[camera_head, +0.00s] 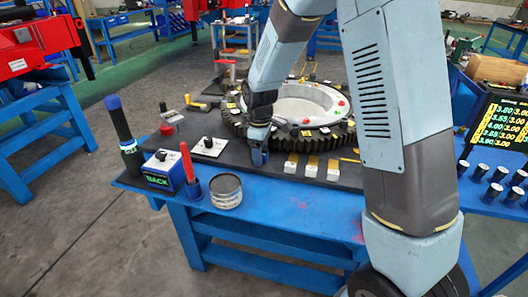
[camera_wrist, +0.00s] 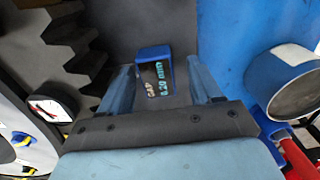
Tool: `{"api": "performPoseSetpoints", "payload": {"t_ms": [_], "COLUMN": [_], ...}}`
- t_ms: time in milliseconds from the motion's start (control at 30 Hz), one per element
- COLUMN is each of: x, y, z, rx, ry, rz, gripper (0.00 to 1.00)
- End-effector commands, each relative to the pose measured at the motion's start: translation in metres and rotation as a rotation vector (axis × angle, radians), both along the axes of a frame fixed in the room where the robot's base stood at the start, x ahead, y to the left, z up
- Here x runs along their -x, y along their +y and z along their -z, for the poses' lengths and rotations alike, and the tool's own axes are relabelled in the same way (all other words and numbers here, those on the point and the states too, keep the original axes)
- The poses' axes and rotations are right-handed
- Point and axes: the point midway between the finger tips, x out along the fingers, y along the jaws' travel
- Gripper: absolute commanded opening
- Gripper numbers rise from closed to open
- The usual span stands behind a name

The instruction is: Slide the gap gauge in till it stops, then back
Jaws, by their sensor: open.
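The gap gauge (camera_wrist: 154,69) is a small blue block with a dark display reading "GAP 0.20 mm" in the wrist view. It sits on a dark surface between the two blue fingers of my gripper (camera_wrist: 158,66), with space on either side. My gripper is open around it and does not visibly touch it. In the head view my gripper (camera_head: 258,153) is low over the dark mat, beside the large toothed ring (camera_head: 345,128). The gauge is hidden there behind the gripper. The ring's dark teeth (camera_wrist: 80,45) show at the left in the wrist view.
A blue box marked "BACK" (camera_head: 160,173), a red-handled tool (camera_head: 187,162) in a blue cup and a grey tin (camera_head: 226,190) stand left of the gripper. Several small blocks (camera_head: 312,168) line the ring's front.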

Motion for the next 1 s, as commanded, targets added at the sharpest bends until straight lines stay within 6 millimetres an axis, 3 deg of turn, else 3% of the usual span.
{"api": "performPoseSetpoints", "payload": {"t_ms": [100,767,1000], "x": [0.0,0.0,0.0005], "y": [-0.0001,-0.0005,-0.0006], "z": [-0.0002,-0.0005,-0.0006], "rx": [0.0,0.0,0.0], "ry": [0.0,0.0,0.0], "rz": [0.0,0.001,0.001], "gripper": [0.63,0.0,0.0]}}
